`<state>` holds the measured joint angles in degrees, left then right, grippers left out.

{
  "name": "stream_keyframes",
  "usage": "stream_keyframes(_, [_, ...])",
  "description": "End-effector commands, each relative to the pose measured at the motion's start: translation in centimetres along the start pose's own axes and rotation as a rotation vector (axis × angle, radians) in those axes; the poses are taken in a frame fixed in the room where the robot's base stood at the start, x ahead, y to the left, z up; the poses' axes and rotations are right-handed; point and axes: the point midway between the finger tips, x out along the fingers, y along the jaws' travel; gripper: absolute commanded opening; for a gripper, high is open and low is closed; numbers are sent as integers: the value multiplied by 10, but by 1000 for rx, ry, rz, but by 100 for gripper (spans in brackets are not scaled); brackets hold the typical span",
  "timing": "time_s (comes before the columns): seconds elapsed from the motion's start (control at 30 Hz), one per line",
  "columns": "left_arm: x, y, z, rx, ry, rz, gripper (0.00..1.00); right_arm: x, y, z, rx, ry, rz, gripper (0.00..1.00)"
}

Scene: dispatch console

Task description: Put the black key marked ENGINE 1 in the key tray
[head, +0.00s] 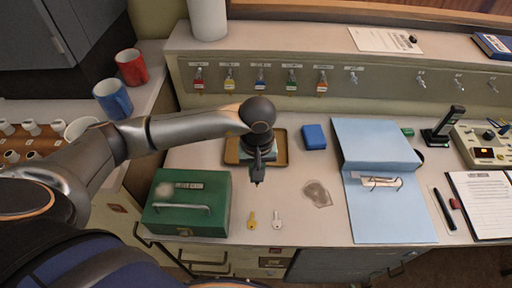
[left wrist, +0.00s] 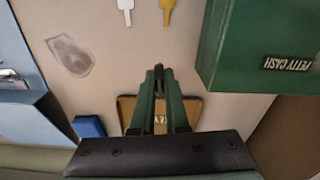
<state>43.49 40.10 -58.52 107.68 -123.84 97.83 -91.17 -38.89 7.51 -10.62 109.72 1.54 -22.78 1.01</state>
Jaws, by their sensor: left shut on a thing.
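My left gripper (head: 259,172) points down over the counter, at the front part of the key tray in the head view. In the left wrist view its fingertips (left wrist: 159,82) are shut on a small dark thing, the black key (left wrist: 158,72); its marking cannot be read. The key tray (head: 232,158) is a shallow brown tray, partly hidden behind my gripper; it also shows in the left wrist view (left wrist: 125,106) with a partly hidden label. The key looks held above the counter, clear of the surface. My right gripper is in no view.
A gold key (head: 251,220) and a silver key (head: 277,219) lie in front. A green cash box (head: 188,218) stands left, a blue box (head: 314,137) and blue folder (head: 395,215) right. Tagged keys hang on the rear panel (head: 390,100). Two mugs (head: 131,67) stand at left.

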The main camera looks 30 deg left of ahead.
Motion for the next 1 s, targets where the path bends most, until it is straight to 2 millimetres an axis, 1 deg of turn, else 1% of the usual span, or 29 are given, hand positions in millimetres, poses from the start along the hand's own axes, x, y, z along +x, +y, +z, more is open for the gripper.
stream_keyframes(0.03, [-1,8,-6,-81,3,3,0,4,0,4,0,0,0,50])
stream_keyframes(0.3, [-22,41,-34,-554,3,3,0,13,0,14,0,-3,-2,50])
stream_keyframes(0.6, [-53,76,-55,-1061,-5,2,0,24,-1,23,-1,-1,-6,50])
stream_keyframes(0.8, [-72,91,-62,-1314,-11,-2,0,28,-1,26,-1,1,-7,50])
stream_keyframes(0.9, [-78,95,-63,-1387,-14,-4,0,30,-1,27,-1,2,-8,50])
stream_keyframes(1.0, [-80,95,-65,-1428,-14,-7,0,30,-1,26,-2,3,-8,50])
